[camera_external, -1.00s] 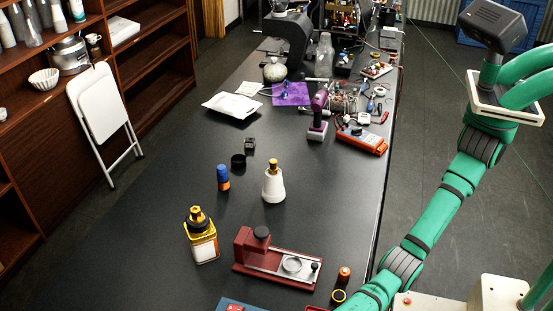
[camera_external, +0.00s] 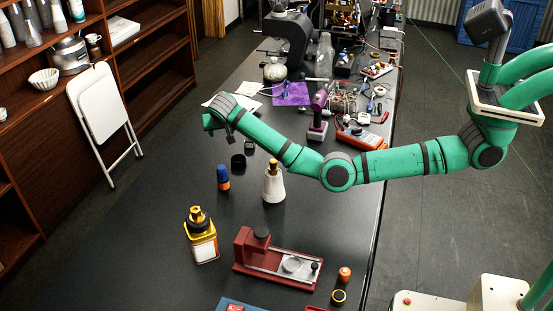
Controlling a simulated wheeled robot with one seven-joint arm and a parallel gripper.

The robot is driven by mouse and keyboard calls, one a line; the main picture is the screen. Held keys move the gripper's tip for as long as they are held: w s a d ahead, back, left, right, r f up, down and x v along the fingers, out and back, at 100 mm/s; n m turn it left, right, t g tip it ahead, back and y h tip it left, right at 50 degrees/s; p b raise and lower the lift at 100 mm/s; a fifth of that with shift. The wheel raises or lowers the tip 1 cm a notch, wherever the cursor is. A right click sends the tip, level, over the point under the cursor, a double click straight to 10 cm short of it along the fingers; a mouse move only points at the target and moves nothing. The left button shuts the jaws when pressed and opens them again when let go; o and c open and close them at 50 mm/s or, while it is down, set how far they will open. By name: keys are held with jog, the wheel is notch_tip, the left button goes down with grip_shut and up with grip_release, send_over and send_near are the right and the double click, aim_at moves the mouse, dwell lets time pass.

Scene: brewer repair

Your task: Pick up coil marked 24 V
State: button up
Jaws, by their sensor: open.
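No marking of 24 V is readable from this distance, so I cannot tell for sure which part is the coil. A small dark block (camera_external: 249,146) lies on the table just below my forearm and is partly covered by it. A short black round part (camera_external: 238,162) sits beside it, to the lower left. My gripper (camera_external: 211,124) is small in the picture, above the table's left side, up and left of both dark parts. It is open and no object shows in it.
A purple tool (camera_external: 318,118) stands right of my forearm. The table's left foreground (camera_external: 120,250) is clear.

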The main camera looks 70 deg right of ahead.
jog(key=s+d+f+m+g+y, duration=0.1)
jog(key=d+f, duration=0.1)
jog(key=d, duration=0.2)
jog(key=s+d+f+m+g, duration=0.1)
jog(key=s+d+f, duration=0.1)
jog(key=d, duration=0.1)
jog(key=s+d+f+m+g+y, duration=0.1)
jog(key=s+d+f+m, duration=0.1)
jog(key=d+f, duration=0.1)
jog(key=shift+s+d+f+y, duration=0.1)
jog(key=shift+d+y, duration=0.2)
jog(key=shift+d, duration=0.55)
jog(key=shift+s+d+f, duration=0.1)
jog(key=shift+d+f, duration=0.05)
jog(key=x, duration=0.4)
jog(key=shift+f, duration=0.5)
jog(key=c, duration=1.2)
